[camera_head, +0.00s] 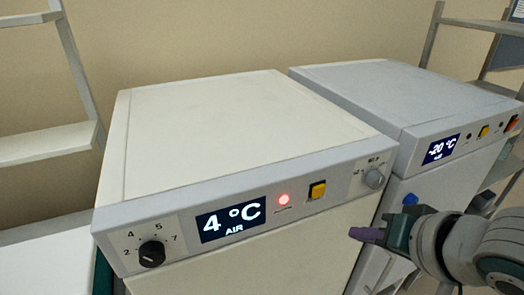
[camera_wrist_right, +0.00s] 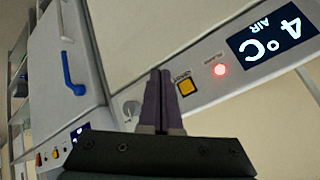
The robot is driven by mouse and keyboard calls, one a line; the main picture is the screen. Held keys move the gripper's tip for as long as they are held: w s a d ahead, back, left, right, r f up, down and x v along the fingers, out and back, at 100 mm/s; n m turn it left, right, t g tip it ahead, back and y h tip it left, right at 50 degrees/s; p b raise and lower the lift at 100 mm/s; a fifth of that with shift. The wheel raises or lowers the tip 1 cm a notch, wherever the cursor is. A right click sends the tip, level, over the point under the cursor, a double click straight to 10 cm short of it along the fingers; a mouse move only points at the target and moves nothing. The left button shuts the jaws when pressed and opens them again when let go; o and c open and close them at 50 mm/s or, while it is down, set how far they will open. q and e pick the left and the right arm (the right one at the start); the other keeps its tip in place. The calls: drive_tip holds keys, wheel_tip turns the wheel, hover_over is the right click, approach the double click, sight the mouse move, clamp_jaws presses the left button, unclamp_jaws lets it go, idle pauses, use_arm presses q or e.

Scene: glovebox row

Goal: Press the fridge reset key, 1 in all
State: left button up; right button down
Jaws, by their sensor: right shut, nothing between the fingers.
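The fridge (camera_head: 240,130) is a cream box with a grey front panel; its display (camera_head: 231,219) reads 4 °C AIR. Beside the display a red lamp (camera_head: 284,199) glows, and right of that is a square yellow key (camera_head: 317,190). The key also shows in the right wrist view (camera_wrist_right: 186,88), just right of the fingertips. My right gripper (camera_head: 354,234) is shut and empty, its purple fingers pointing left, below and right of the key in the head view. No contact with the key is visible. My left gripper is not in view.
A black dial (camera_head: 152,253) and a small grey knob (camera_head: 374,179) sit on the same panel. To the right stands a -20 °C unit (camera_head: 410,95) with its own yellow key (camera_head: 484,131). Shelving (camera_head: 45,143) stands at the left. The space before the fridge panel looks clear.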

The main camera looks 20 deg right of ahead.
sight(319, 191)
drive_tip(key=w+b, duration=0.3)
drive_tip(key=w, duration=0.4)
drive_tip(key=shift+w+a, duration=0.3)
drive_tip(key=shift+w, duration=0.1)
idle(1.6)
drive_tip(key=shift+w, duration=0.35)
drive_tip(key=shift+w, duration=0.45)
idle(0.7)
drive_tip(key=shift+s+p, duration=0.55)
drive_tip(key=shift+s, duration=0.35)
